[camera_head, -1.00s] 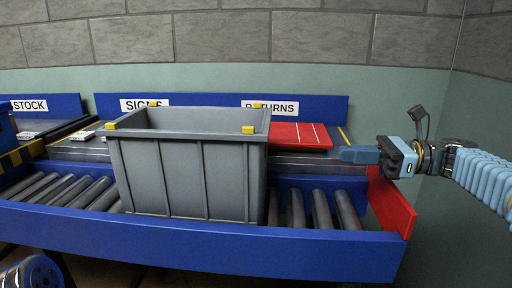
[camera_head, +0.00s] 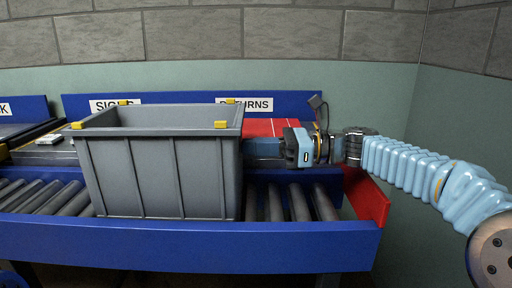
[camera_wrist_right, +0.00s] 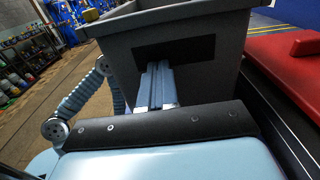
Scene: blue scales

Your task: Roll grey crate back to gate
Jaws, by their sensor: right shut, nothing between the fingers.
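The grey crate (camera_head: 160,175) stands upright on the rollers of the blue conveyor, with yellow corner pieces on its rim. In the right wrist view its end wall (camera_wrist_right: 215,40) shows a dark rectangular patch. My right gripper (camera_head: 250,147) is shut and empty at the crate's right end. In the wrist view its closed fingers (camera_wrist_right: 155,85) point at the wall by the dark patch; I cannot tell if they touch. A yellow-black striped piece (camera_head: 3,153), perhaps the gate, is cut off at the left edge. My left gripper is out of view.
Bare rollers (camera_head: 300,203) lie right of the crate, ending at a red end plate (camera_head: 367,198). More bare rollers (camera_head: 45,197) lie to its left. A blue rail (camera_head: 190,245) runs along the front. A red pad (camera_head: 258,128) lies below the RETURNS sign.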

